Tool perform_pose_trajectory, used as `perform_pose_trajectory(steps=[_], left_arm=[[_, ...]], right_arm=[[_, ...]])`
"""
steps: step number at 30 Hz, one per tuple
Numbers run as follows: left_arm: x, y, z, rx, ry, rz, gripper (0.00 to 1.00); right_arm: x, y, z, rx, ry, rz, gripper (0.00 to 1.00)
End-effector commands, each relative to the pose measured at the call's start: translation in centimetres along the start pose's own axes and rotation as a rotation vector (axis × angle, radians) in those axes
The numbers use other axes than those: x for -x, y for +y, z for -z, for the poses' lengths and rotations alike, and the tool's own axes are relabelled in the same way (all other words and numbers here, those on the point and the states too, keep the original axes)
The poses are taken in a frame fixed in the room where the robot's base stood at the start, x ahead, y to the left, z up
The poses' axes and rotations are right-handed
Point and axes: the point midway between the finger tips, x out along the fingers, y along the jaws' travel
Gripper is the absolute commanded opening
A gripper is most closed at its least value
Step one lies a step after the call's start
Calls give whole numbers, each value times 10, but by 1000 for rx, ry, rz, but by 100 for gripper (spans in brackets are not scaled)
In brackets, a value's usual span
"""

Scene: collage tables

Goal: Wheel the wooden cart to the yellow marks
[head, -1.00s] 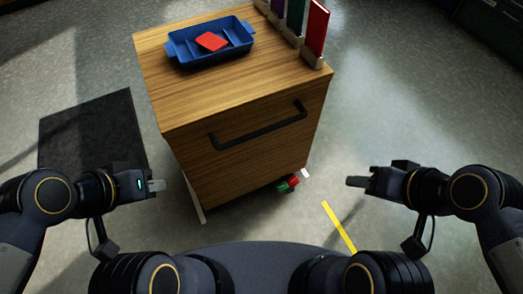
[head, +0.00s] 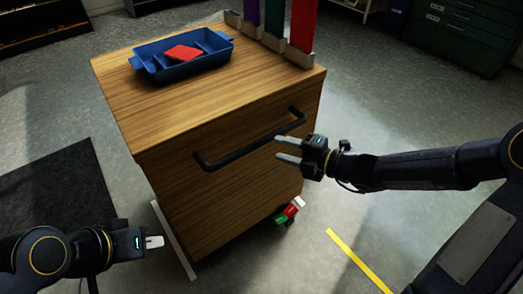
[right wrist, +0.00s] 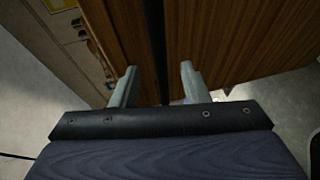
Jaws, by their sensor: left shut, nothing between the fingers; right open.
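The wooden cart (head: 225,195) stands ahead of me with a black bar handle (head: 250,143) across its front. A yellow mark (head: 358,260) lies on the floor to the right of the cart. My right gripper (head: 283,150) is open, its fingers pointing at the right part of the handle; I cannot tell if they touch it. In the right wrist view the dark handle (right wrist: 155,50) runs between the two open fingers (right wrist: 158,88), with the cart's wood behind. My left gripper (head: 160,242) is shut and empty, low at the left of the cart's front.
On the cart top are a blue tray (head: 183,72) with a red block (head: 184,53) and several upright books in holders, one red (head: 303,25). A red and green caster (head: 289,211) shows below. A dark mat (head: 60,195) lies left. Green cabinets (head: 465,35) stand back right.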

Motion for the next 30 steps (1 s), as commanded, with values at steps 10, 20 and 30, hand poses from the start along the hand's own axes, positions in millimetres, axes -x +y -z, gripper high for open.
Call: perform_pose_trajectory(steps=[10, 20, 30], left_arm=[[-15, -7, -8, 0, 0, 0, 0], [-19, -9, -10, 0, 0, 0, 0], [-19, -9, -9, 0, 0, 0, 0]], right_arm=[[-53, -1, 2, 0, 6, -1, 41], [-74, 1, 2, 3, 3, -1, 41], [-74, 2, 2, 3, 3, 0, 20]])
